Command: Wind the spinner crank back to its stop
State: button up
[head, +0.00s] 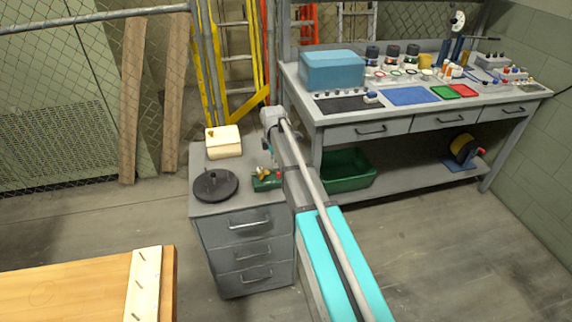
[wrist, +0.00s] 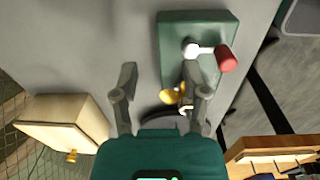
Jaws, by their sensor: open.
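The spinner crank unit is a green block (wrist: 199,25) with a white arm (wrist: 199,49) and a red knob (wrist: 226,59), at the upper right in the wrist view. The red knob points right in that picture. In the head view its green block (head: 267,185) sits on the grey drawer cabinet, partly hidden by my arm. A gold piece (wrist: 172,96) shows beside the right finger, partly hidden.
On the cabinet (head: 205,208) stand a cream box (head: 223,142) and a round black disc (head: 215,185). A workbench (head: 390,118) with a blue box (head: 332,70) and several small parts is behind right. A green bin (head: 347,169) sits on its lower shelf. A wooden table (head: 62,295) is front left.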

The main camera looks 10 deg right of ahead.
jog(key=shift+r+p, duration=5.95)
jog(key=shift+r, duration=0.35)
jog(key=s+f+m+b, duration=0.1)
jog(key=s+m, duration=1)
jog(key=s, duration=0.6)
jog(key=shift+s+f, duration=0.2)
jog(key=shift+f, duration=0.1)
jog(key=shift+d, duration=0.1)
jog(key=s+m, duration=0.7)
jog(key=s, duration=0.3)
jog(key=shift+s, duration=0.25)
